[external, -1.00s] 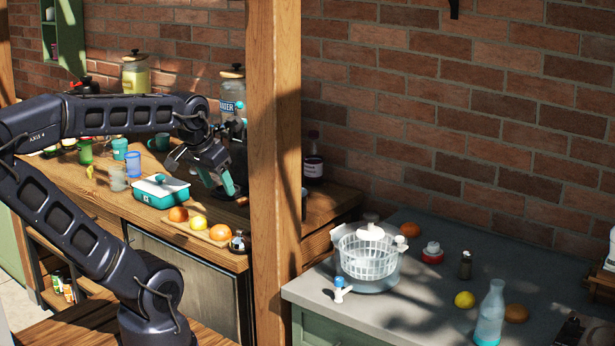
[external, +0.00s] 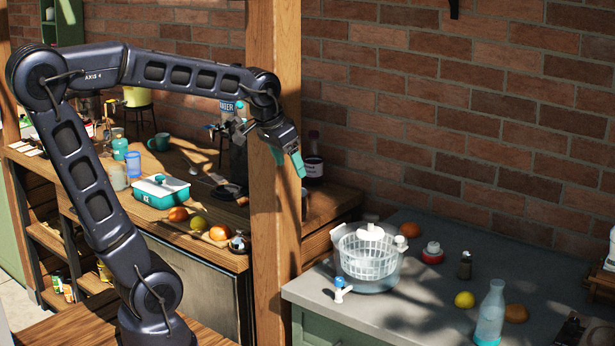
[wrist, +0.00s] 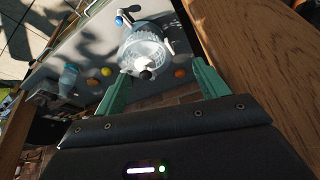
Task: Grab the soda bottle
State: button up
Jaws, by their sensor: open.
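A clear bottle with pale blue contents (external: 490,315) stands upright on the grey counter at the lower right; it is the likely soda bottle. It also shows at the left of the wrist view (wrist: 68,79). My gripper (external: 289,161), with teal fingers, is in the air in front of the post, well left of and above the clear bottle. In the wrist view its fingers (wrist: 166,80) are spread apart, with nothing held between them.
A wooden post (external: 274,225) rises between the two counters. A clear basket (external: 369,256) stands at the grey counter's left end. A lemon (external: 464,300) and an orange (external: 516,313) lie near the clear bottle. A small dark bottle (external: 464,264) stands behind the lemon.

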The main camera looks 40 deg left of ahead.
jog(key=w+d+m, duration=0.2)
jog(key=w+d, duration=0.5)
jog(key=d, duration=0.5)
jog(key=m+g+h, duration=0.2)
jog(key=m+h, duration=0.1)
jog(key=m, duration=0.3)
send_near(498, 293)
jog(key=w, duration=0.2)
jog(key=x, duration=1)
jog(key=shift+s+a+f, duration=0.1)
jog(key=shift+a+f, duration=0.05)
jog(key=shift+f, duration=0.35)
grip_shut()
